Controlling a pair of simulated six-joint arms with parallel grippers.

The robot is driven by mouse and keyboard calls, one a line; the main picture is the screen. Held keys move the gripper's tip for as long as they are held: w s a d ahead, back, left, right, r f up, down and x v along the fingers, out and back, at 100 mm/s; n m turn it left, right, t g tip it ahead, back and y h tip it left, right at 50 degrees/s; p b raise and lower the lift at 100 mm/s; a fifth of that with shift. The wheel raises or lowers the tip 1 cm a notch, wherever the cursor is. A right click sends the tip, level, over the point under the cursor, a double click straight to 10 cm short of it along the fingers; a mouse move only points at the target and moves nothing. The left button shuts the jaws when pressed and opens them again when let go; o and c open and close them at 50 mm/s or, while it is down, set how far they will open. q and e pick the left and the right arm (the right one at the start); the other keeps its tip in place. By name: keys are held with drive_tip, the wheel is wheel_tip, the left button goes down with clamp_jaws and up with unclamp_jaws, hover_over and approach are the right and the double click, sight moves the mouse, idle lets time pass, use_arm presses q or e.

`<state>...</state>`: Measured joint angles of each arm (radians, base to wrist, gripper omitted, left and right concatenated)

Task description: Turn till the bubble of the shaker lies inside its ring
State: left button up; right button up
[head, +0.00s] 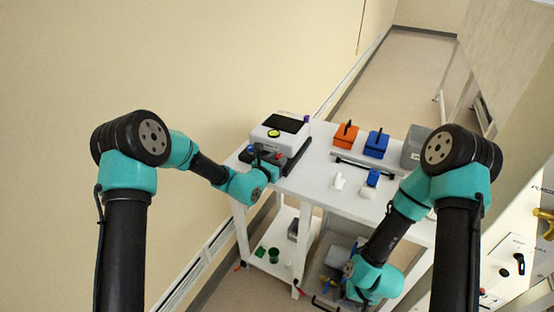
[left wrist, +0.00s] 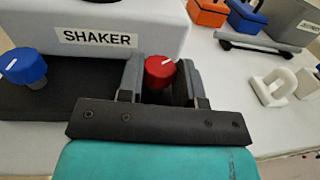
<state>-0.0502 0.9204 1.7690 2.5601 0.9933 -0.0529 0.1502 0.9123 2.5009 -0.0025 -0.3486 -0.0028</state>
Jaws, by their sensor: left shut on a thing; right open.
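The white shaker (head: 283,128) stands at the left end of the white bench top, with a dark panel on its top. A small yellow-green round level (head: 273,133) shows on it, but its bubble and ring are too small to tell apart. In the left wrist view the shaker's labelled side (left wrist: 100,38) is close, with a blue knob (left wrist: 24,67) at left and a red knob (left wrist: 160,70) with a white mark. My left gripper (left wrist: 161,82) is shut on the red knob, one finger on each side. My right gripper (head: 350,270) is low by the lower shelf, its fingers hard to see.
An orange box (head: 345,137) and a blue box (head: 376,144) with black handles stand right of the shaker. A white bracket (head: 338,181) and a blue-and-white piece (head: 372,180) lie in front. Green cups (head: 273,256) stand on the lower shelf (head: 284,232).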

use_arm(q)
drive_tip(key=shift+d+n+t+y, duration=0.1)
drive_tip(key=shift+n+t+y, duration=0.35)
drive_tip(key=shift+y, duration=0.25)
drive_tip(key=o, duration=0.9)
drive_tip(key=shift+o, duration=0.2)
drive_tip(key=shift+s, duration=0.15)
drive_tip(key=v, duration=1.7)
drive_tip(key=shift+s, duration=0.15)
